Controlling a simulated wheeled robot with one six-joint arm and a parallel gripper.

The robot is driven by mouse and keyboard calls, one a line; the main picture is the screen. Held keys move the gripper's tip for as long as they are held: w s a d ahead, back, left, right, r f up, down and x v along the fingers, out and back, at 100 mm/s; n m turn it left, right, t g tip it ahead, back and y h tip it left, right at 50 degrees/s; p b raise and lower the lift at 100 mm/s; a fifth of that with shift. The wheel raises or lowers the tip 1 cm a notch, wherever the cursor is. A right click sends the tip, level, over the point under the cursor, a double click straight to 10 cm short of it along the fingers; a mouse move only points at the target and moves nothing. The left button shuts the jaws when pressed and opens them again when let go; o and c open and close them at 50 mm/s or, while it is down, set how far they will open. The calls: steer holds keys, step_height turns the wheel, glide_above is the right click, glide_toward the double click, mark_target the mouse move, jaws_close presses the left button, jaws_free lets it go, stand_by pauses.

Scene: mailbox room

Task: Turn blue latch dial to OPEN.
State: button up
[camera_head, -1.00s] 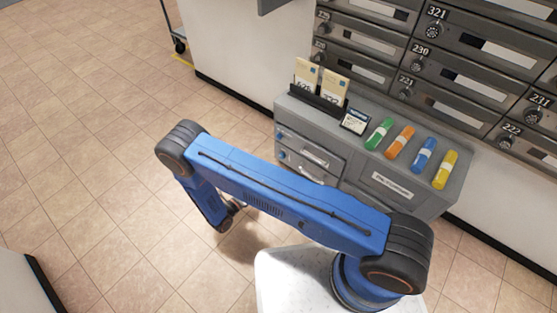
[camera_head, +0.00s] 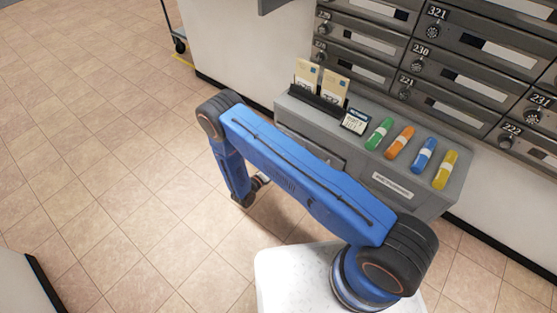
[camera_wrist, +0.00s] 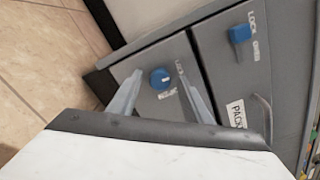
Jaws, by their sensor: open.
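In the wrist view a round blue dial (camera_wrist: 160,78) with a small pale mark sits on a grey drawer front. Lettering reading LOCK is at its upper right, and a blurred label is below it. I cannot tell which one the mark points at. My gripper (camera_wrist: 160,68) is open, one finger on each side of the dial in the picture; contact cannot be told. A second blue knob (camera_wrist: 240,33), squarish, is on the neighbouring front, beside LOCK and OPEN lettering. In the head view my arm hides both knobs and most of the gripper.
Mailboxes (camera_head: 468,72) line the wall. The tiled floor (camera_head: 100,150) at left is clear.

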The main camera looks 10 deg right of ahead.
steer(key=shift+w+d, duration=0.1)
steer(key=shift+w, duration=0.05)
steer(key=shift+c, duration=0.4)
steer(key=c, duration=1)
steer(key=shift+m, duration=0.3)
steer(key=m, duration=1.7)
steer(key=shift+m, duration=0.3)
